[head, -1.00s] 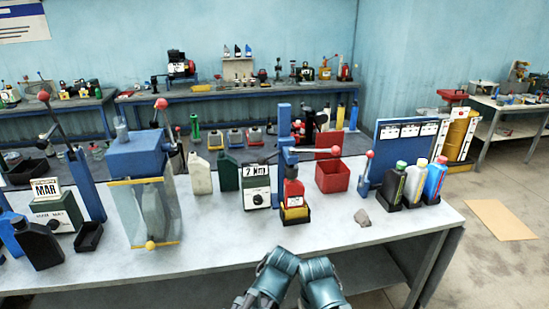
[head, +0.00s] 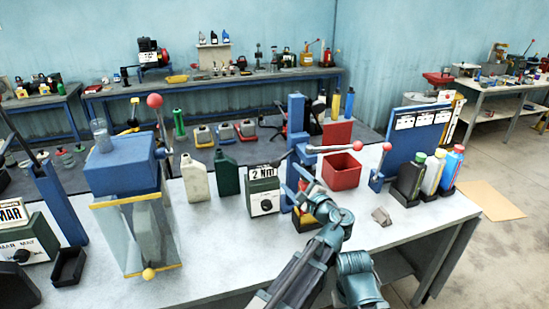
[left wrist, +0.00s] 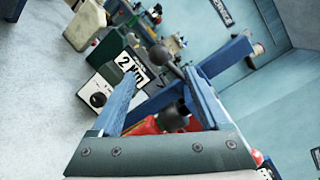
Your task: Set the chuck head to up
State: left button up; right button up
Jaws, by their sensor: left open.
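The chuck press is a blue column (head: 296,118) on the bench, with a lever (head: 330,149) reaching right to a red ball. The chuck head is mostly hidden behind my left gripper (head: 299,188) in the head view. In the left wrist view, a dark round part (left wrist: 172,115) shows between the fingers, above something red; I cannot tell whether it is the chuck head. My left gripper (left wrist: 160,75) is open, its blue fingers apart in front of the press. A red and yellow item (head: 307,216) is partly hidden below it.
A green box with a dial (head: 263,195) stands left of the press. A red bin (head: 342,170) is behind right, and a blue stand (head: 376,178) with a red-ball lever is farther right. Several bottles (head: 431,174) stand at the right. A grey lump (head: 381,216) lies at the front.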

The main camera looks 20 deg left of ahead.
pick_arm(q)
jog(key=x, duration=1.3)
jog(key=shift+w+a, duration=0.2)
jog(key=shift+a, duration=0.15)
grip_shut()
dwell(1.0)
